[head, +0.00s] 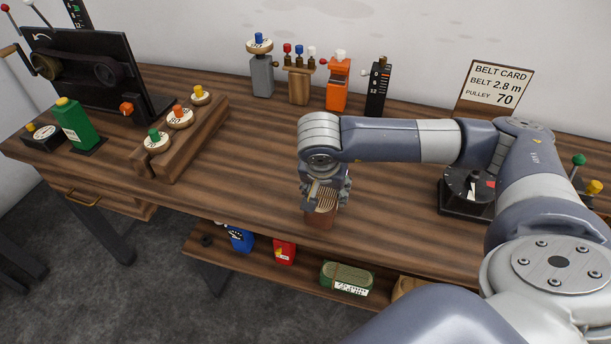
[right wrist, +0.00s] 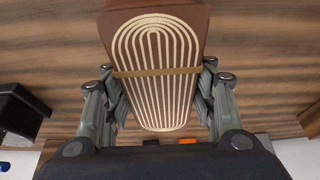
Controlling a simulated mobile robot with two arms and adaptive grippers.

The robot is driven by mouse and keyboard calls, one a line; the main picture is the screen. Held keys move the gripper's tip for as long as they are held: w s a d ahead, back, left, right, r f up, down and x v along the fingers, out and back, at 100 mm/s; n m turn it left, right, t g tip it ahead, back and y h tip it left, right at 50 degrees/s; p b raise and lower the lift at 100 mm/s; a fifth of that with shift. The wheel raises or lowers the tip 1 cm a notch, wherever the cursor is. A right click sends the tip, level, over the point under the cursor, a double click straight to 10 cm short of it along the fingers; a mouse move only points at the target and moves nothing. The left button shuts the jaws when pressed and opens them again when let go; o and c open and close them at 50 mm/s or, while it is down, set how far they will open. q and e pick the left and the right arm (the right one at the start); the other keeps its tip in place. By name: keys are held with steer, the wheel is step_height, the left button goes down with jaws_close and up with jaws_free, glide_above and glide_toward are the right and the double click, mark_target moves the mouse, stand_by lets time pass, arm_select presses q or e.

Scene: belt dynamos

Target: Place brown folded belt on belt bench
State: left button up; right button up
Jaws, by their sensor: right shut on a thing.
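The brown folded belt (right wrist: 155,70) shows in the right wrist view as a brown block with pale looping lines and a tan band around it. My right gripper (right wrist: 158,105) is shut on it, one finger at each side. In the head view the belt (head: 320,217) hangs below the right gripper (head: 325,193), at the front edge of the wooden belt bench (head: 250,175). I cannot tell whether the belt touches the bench top. My left gripper is not in view.
A wooden rack (head: 187,143) with round-topped pieces stands to the left. A belt card (head: 497,85) stands at the back right. A black round device (head: 467,190) sits right of the gripper. The lower shelf holds a green folded belt (head: 347,277). The bench middle is clear.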

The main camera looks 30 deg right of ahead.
steer(key=w+p, duration=0.1)
steer(key=w, duration=0.2)
steer(key=w+p, duration=0.1)
steer(key=w, duration=0.3)
steer(key=shift+w+a+f, duration=0.15)
steer(key=shift+f, duration=0.05)
steer(key=shift+w+f, duration=0.1)
steer(key=shift+w, duration=0.2)
steer(key=shift+w+f, duration=0.15)
steer(key=shift+f, duration=0.1)
step_height(320, 180, down, 3)
steer(key=shift+r+p, duration=0.1)
steer(key=shift+p, duration=0.75)
steer(key=shift+f, duration=0.35)
steer(key=o, duration=1.5)
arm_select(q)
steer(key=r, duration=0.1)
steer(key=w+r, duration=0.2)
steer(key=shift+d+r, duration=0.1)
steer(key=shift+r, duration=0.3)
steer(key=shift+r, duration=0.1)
arm_select(e)
steer(key=shift+r, duration=0.1)
